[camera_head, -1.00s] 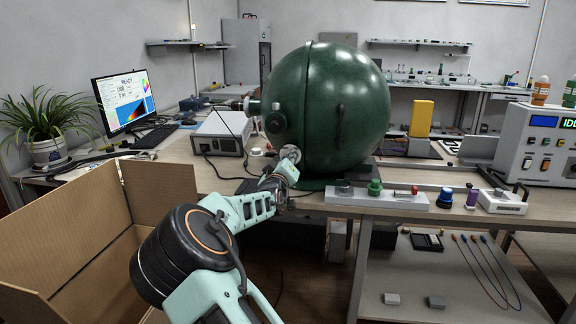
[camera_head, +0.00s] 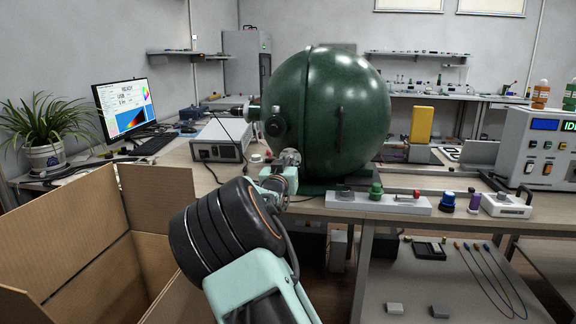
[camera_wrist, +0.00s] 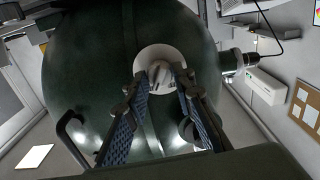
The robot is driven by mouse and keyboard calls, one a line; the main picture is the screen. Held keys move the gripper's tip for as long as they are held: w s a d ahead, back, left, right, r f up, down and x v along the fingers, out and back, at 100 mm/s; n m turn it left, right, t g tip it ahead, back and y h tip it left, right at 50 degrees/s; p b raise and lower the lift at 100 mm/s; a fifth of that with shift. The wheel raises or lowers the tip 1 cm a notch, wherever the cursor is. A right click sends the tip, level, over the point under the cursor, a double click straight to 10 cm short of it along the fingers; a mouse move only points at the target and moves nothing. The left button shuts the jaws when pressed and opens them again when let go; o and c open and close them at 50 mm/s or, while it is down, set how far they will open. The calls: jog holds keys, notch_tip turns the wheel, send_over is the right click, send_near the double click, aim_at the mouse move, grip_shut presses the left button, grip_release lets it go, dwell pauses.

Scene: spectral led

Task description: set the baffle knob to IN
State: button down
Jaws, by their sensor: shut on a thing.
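The green sphere (camera_head: 325,110) stands on the bench and fills most of the wrist view (camera_wrist: 95,85). The baffle knob, a grey handle on a pale round plate (camera_wrist: 150,55), sits on the sphere's surface in the wrist view. My gripper (camera_wrist: 168,80) has its two fingers on either side of the handle and is shut on it. The handle is partly hidden by the fingertips, and any IN marking is too small to read. In the head view my arm reaches to the sphere's lower left side, and the knob is hidden there.
A dark round port (camera_head: 275,126) projects from the sphere's left side. A white instrument box (camera_head: 221,139) stands left of it. A rail with a green knob (camera_head: 376,191) lies along the bench front. An open cardboard box (camera_head: 60,235) stands at the lower left.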

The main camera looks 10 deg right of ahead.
dwell(0.4)
jog(key=c, duration=1.6)
grip_release()
jog(key=shift+s, duration=0.15)
jog(key=v, duration=1.1)
jog(key=shift+s+a, duration=0.2)
jog(key=shift+s, duration=0.15)
